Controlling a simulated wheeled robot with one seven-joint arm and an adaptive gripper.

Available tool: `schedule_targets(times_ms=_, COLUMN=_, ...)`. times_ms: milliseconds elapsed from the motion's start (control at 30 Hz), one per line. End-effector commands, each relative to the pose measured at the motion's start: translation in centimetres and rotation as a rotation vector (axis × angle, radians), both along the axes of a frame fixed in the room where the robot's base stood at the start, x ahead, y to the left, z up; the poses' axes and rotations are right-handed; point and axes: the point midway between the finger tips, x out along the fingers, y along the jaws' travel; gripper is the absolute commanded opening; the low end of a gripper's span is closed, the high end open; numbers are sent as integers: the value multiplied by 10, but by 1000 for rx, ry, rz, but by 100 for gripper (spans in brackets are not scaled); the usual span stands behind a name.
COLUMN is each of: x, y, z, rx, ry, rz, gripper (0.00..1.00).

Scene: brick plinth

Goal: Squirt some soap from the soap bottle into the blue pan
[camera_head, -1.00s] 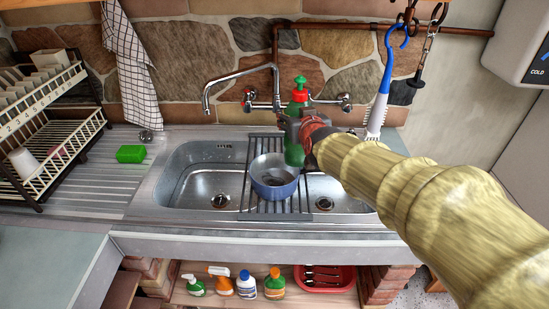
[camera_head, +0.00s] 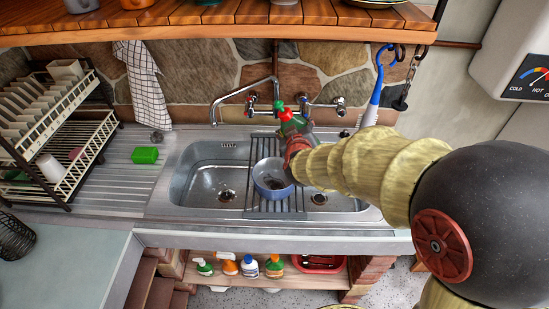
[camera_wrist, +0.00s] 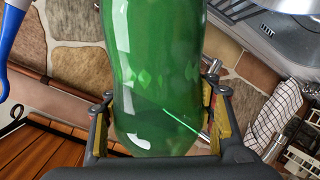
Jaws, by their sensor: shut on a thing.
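The soap bottle (camera_head: 292,122) is green with a red cap. My gripper (camera_head: 297,143) is shut on it and holds it above and behind the blue pan. The bottle is tilted, its cap towards the upper left. In the wrist view the green bottle (camera_wrist: 155,65) fills the middle between the two fingers of my gripper (camera_wrist: 160,112). The blue pan (camera_head: 273,188) rests on the rack across the sink, with something dark inside. My gripper and arm hide part of the bottle. I cannot see any soap coming out.
The dark rack (camera_head: 283,208) lies between two sink basins. The tap (camera_head: 245,92) stands behind it. A blue-handled brush (camera_head: 374,100) hangs at the right. A green sponge (camera_head: 145,155) lies on the drainboard beside the dish rack (camera_head: 78,150). A wooden shelf (camera_head: 230,16) is overhead.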

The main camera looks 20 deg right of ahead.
Motion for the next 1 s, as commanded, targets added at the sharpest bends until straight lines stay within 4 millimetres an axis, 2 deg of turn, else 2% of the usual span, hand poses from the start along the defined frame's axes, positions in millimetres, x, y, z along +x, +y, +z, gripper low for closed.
schedule_targets(times_ms=267, x=0, y=1, z=-6, rx=-132, ry=36, rz=1, gripper=1)
schedule_targets(times_ms=600, x=-2, y=-9, z=-19, rx=-294, ry=76, rz=-1, gripper=1)
schedule_targets(times_ms=1000, x=-2, y=-11, z=-21, rx=-320, ry=83, rz=-1, gripper=1)
